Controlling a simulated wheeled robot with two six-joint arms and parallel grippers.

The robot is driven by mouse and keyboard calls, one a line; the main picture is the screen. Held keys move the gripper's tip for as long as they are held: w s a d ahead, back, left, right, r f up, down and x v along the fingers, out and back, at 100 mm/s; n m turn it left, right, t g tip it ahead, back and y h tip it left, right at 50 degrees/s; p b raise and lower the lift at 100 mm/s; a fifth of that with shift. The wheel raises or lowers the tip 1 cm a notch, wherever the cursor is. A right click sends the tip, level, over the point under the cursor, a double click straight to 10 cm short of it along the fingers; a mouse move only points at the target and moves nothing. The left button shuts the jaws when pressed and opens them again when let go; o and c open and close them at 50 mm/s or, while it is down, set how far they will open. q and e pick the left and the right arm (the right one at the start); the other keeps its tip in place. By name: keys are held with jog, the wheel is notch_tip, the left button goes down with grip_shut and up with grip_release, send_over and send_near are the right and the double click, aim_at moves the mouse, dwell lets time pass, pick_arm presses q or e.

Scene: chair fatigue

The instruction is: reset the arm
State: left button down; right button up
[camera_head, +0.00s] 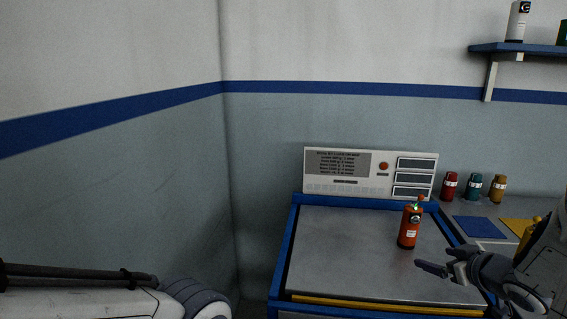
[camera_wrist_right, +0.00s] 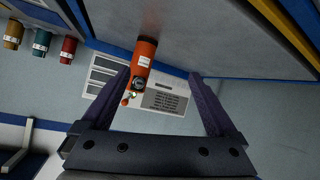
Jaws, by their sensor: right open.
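My right gripper (camera_head: 445,267) is over the right front part of the grey bench top, to the right of and nearer than an orange bottle. In the right wrist view its two fingers (camera_wrist_right: 160,100) are spread apart with nothing held between them. The orange bottle (camera_head: 408,228) stands upright on the bench, with a small green and red piece at its top. It also shows in the right wrist view (camera_wrist_right: 144,62), beyond the fingers and apart from them. My left arm lies low at the left; its gripper is out of view.
A blue-edged bench (camera_head: 340,245) has a control panel (camera_head: 338,163) at its back. Red (camera_head: 450,186), teal (camera_head: 474,187) and yellow (camera_head: 497,188) bottles stand on the counter at right, near a blue mat (camera_head: 479,227). A wall shelf (camera_head: 530,48) is above. The bench's left half is clear.

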jog(key=a+n+g, duration=0.1)
jog(key=a+g, duration=0.3)
jog(key=a, duration=1.4)
jog(key=s+a+f+n+g+y, duration=0.15)
jog(key=s+a+g, duration=0.25)
jog(key=s+a, duration=0.6)
jog(key=s+a+f+n+g, duration=0.25)
jog(key=s+a, duration=0.45)
jog(key=s, duration=0.6)
notch_tip(320, 180, up, 16)
jog(key=s+g+p, duration=0.1)
jog(key=s+p, duration=0.1)
jog(key=p, duration=1.3)
jog(key=shift+f, duration=0.1)
jog(key=shift+c, duration=0.3)
